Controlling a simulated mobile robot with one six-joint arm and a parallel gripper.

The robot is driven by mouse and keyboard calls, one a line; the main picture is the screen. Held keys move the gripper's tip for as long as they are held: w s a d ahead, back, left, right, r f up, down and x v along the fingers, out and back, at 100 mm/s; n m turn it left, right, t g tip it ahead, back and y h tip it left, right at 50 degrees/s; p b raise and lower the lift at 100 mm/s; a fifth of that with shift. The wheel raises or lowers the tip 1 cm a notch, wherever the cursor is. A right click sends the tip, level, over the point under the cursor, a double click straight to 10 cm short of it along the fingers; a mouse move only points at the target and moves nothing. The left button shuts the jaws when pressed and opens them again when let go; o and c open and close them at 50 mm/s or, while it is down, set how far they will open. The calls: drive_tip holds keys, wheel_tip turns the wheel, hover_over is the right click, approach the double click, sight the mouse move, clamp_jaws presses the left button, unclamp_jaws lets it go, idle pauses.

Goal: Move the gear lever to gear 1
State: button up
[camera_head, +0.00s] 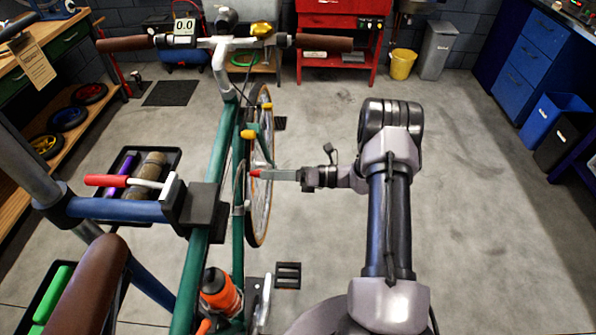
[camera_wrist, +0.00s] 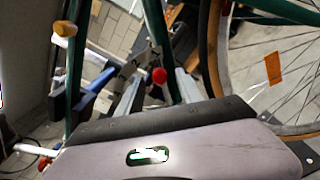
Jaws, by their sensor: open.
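My gripper (camera_head: 264,174) reaches left to the green bike frame (camera_head: 217,160), with its fingers open. A small red knob (camera_head: 255,173), which looks like the end of a lever, shows at the fingertips. In the wrist view the red knob (camera_wrist: 159,75) lies between the two grey fingers (camera_wrist: 157,88); whether either finger touches it I cannot tell. A yellow knob (camera_head: 249,134) sits higher on the frame and also shows at upper left in the wrist view (camera_wrist: 65,29).
A blue clamp arm (camera_head: 118,209) holds the bike at left. The wheel (camera_head: 262,205) is close behind the fingers. An orange bottle (camera_head: 220,292) is on the frame below. The floor at right is clear.

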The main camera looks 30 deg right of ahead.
drive_tip(key=p+v, duration=0.2)
drive_tip(key=v, duration=1.2)
drive_tip(key=shift+d, duration=0.1)
drive_tip(key=s+a+r+n+g+h, duration=0.3)
drive_tip(key=a+r+n+g, duration=0.1)
drive_tip(key=a+r+n, duration=0.45)
drive_tip(key=s+a+r+n+g+h, duration=0.3)
drive_tip(key=a+r+n+g, duration=0.2)
drive_tip(key=a+r+n, duration=0.3)
drive_tip(key=s+a+r+n+t+h, duration=0.3)
drive_tip(key=s+r+n, duration=0.1)
drive_tip(key=s+n, duration=0.2)
drive_tip(key=s+a+r+n+t+h, duration=0.2)
drive_tip(key=s+a+r+n+h, duration=0.1)
drive_tip(key=s+n, duration=0.3)
drive_tip(key=shift+s+r+t+h, duration=0.4)
drive_tip(key=shift+s+r+h, duration=0.4)
drive_tip(key=shift+s, duration=0.35)
drive_tip(key=shift+a, duration=0.1)
